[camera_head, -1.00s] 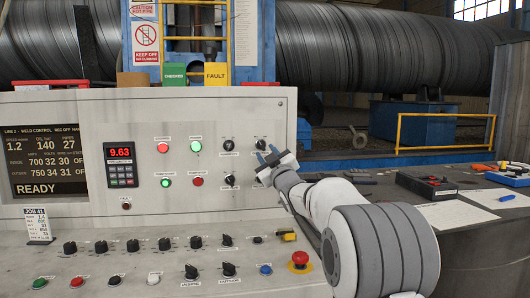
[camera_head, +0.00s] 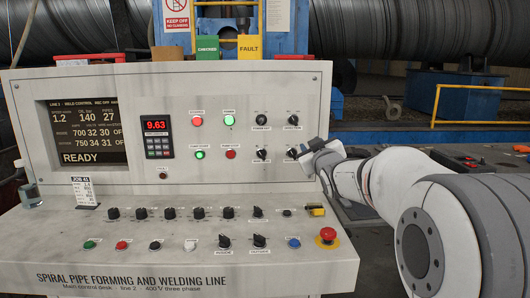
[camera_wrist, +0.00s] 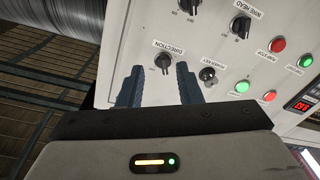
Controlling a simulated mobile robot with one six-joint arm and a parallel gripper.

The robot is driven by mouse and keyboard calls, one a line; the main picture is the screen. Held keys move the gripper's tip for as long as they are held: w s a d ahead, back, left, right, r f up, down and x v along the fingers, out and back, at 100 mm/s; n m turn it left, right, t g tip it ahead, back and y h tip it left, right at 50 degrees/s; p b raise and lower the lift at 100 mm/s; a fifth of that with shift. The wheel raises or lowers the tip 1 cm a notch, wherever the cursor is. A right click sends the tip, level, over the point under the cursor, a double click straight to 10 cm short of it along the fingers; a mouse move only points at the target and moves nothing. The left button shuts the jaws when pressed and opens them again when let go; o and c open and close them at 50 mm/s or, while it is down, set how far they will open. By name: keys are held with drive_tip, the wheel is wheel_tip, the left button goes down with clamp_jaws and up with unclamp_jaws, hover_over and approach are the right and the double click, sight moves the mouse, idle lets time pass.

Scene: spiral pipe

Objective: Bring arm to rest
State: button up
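My gripper (camera_head: 312,150) is at the right edge of the upright control panel (camera_head: 250,90), near the lower right knob in the head view. My arm reaches to it from the lower right. In the wrist view, the two dark fingers of my gripper (camera_wrist: 159,68) stand apart with nothing held between them. A black knob labelled DIRECTION (camera_wrist: 163,62) shows in the gap between the fingers. I cannot tell whether a finger touches it. A key switch (camera_wrist: 207,75) shows just right of the right finger.
A dark side table with a small box (camera_head: 468,163) lies behind my arm. A large spiral pipe (camera_head: 420,25) crosses the back.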

drive_tip(key=s+a+f+m+g+p, duration=0.1)
drive_tip(key=s+f+m+g+p, duration=0.2)
drive_tip(key=s, duration=1.6)
drive_tip(key=s+a+f+m+g+h+p, duration=0.1)
drive_tip(key=s+f+m+g+p, duration=0.2)
drive_tip(key=s+g+p, duration=0.9)
drive_tip(key=s, duration=0.8)
drive_tip(key=shift+s+f+g+p, duration=0.2)
drive_tip(key=shift+f+g+p, duration=0.1)
drive_tip(key=shift+f+g, duration=0.1)
